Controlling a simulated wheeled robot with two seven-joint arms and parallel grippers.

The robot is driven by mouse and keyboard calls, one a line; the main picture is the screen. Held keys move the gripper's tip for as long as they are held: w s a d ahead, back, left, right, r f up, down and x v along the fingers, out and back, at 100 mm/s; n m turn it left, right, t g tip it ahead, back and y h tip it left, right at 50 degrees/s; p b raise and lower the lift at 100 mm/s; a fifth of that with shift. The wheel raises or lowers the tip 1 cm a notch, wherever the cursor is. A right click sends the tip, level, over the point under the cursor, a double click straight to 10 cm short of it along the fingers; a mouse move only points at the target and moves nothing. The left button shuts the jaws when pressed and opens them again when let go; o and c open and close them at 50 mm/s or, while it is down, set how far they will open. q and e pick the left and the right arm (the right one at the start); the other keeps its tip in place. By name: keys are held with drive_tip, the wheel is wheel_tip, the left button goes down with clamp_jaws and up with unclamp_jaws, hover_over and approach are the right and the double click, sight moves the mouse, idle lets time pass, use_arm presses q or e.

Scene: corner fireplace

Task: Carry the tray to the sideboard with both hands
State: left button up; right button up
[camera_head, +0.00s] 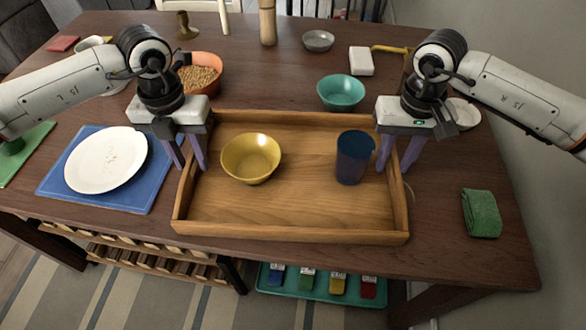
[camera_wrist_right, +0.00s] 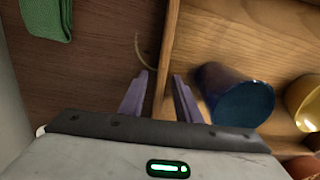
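The wooden tray (camera_head: 290,233) lies on the dark table. A yellow bowl (camera_head: 250,158) stands in its left half and a blue cup (camera_head: 354,158) in its right half. My left gripper (camera_head: 186,156) is at the tray's left wall, fingers apart on either side of it. My right gripper (camera_head: 398,158) is at the right wall. In the right wrist view, the tray's wall (camera_wrist_right: 168,45) runs between the spread fingers of my right gripper (camera_wrist_right: 160,97), with gaps on both sides. The cup (camera_wrist_right: 240,97) is close to the inner finger. No sideboard can be made out.
A white plate (camera_head: 106,160) on a blue mat (camera_head: 62,185) lies left of the tray. A green cloth (camera_head: 482,213) lies right. Behind the tray stand a teal bowl (camera_head: 341,92) and an orange bowl (camera_head: 208,62) of small brown pieces. The table's front edge is close to the tray.

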use_arm(q)
clamp_jaws()
use_arm(e)
clamp_jaws()
use_arm(q)
drive_tip(key=shift+w+r, duration=0.1)
use_arm(e)
drive_tip(key=shift+w, duration=0.1)
idle(1.1)
